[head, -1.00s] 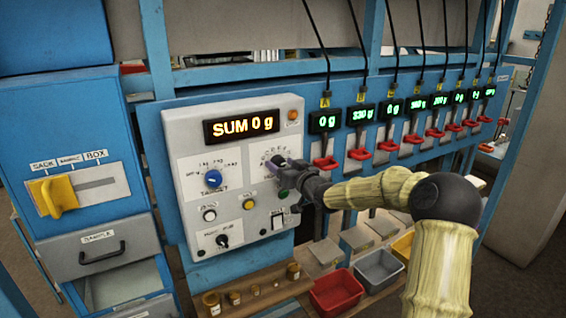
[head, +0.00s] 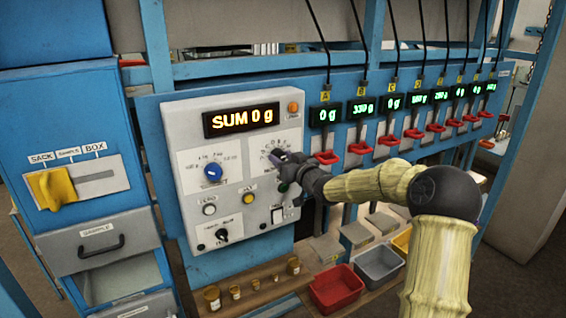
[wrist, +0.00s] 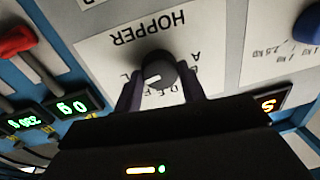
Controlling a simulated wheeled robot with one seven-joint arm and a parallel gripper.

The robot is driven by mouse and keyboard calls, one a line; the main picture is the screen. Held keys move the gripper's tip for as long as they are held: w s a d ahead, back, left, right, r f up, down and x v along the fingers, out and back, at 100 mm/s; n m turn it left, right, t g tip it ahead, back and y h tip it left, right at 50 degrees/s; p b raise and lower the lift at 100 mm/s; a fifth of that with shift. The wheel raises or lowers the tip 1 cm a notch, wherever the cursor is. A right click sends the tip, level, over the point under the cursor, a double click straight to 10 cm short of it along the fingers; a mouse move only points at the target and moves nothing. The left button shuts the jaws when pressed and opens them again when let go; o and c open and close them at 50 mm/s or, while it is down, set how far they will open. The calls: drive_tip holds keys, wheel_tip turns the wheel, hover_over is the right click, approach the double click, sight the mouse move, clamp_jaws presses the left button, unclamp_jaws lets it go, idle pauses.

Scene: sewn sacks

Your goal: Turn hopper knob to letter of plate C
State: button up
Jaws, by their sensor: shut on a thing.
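The hopper knob (wrist: 156,68) is a dark round knob on a white HOPPER plate (wrist: 118,45), seen upside down in the wrist view. My gripper (wrist: 158,80) has one finger on each side of the knob and is shut on it. A white mark shows on the knob's lower part, towards the row of printed letters; which letter it meets is not clear. In the head view my gripper (head: 279,160) covers most of the knob. The yellow-tagged weight display of plate C (head: 392,103) reads 0 g.
The grey control panel (head: 188,130) also carries a SUM 0 g display (head: 241,123), a blue target knob (head: 213,173) and several buttons. Red levers hang under the displays to the right. A red bin (head: 336,290) and a grey bin (head: 379,265) stand below.

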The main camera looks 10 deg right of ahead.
drive_tip(key=n+b, duration=0.2)
drive_tip(key=b, duration=0.1)
drive_tip(key=shift+f+n, duration=0.15)
drive_tip(key=shift+n, duration=0.25)
drive_tip(key=n+b, duration=0.3)
drive_tip(key=shift+a+n, duration=0.15)
drive_tip(key=shift+n, duration=0.15)
drive_tip(key=n+b, duration=0.2)
drive_tip(key=n, duration=0.1)
drive_tip(key=shift+b, duration=0.4)
drive_tip(key=shift+s+a+n+h+b, duration=0.1)
drive_tip(key=shift+n+h+b, duration=0.35)
drive_tip(key=shift+n+b, duration=2.35)
drive_tip(key=shift+a+n+h+b, duration=0.1)
drive_tip(key=shift+n+h+b, duration=0.35)
drive_tip(key=shift+n+b, duration=2.35)
drive_tip(key=shift+n+p, duration=0.9)
drive_tip(key=shift+n, duration=0.1)
